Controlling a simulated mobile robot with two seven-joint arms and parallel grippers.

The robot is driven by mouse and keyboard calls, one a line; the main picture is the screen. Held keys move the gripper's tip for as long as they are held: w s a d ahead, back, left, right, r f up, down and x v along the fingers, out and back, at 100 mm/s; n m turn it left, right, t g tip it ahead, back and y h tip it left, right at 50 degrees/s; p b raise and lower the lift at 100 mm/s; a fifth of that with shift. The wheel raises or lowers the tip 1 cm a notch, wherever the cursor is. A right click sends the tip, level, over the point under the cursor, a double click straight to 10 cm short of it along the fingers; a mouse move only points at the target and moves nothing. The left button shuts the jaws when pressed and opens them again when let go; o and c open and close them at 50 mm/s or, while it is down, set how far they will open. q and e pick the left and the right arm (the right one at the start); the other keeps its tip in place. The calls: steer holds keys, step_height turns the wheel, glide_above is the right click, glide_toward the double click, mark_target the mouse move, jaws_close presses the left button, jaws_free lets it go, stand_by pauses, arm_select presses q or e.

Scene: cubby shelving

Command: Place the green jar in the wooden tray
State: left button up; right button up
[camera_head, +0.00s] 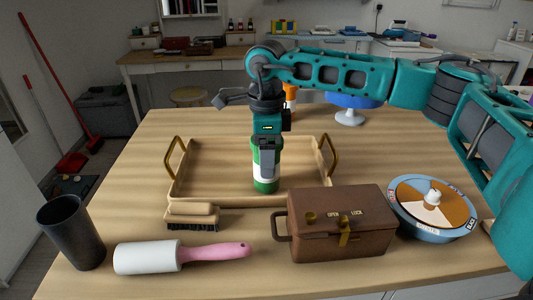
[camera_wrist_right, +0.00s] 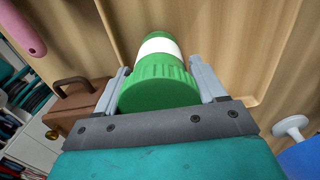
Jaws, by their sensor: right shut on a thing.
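The green jar (camera_head: 265,186) has a white band and a green ridged lid (camera_wrist_right: 158,88). My right gripper (camera_head: 266,143) comes down from above and is shut on the jar, its two fingers on either side of the lid in the wrist view (camera_wrist_right: 165,85). In the head view the jar looks upright, in front of the middle of the wooden tray (camera_head: 212,167), with its bottom near the tray's front wall. I cannot tell whether the jar touches the tray or hangs above it. My left gripper is not in view.
In front of the tray lie a brush (camera_head: 192,216), a lint roller (camera_head: 150,257) with a pink handle, and a brown box (camera_head: 335,235). A black cup (camera_head: 71,232) stands at left, a round dial (camera_head: 432,208) at right. A blue stemmed object (camera_head: 350,103) stands behind.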

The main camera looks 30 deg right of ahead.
steer(key=shift+f, duration=0.1)
steer(key=o, duration=1.1)
step_height(320, 180, up, 12)
steer(key=shift+r+p, duration=0.15)
steer(key=shift+p, duration=0.15)
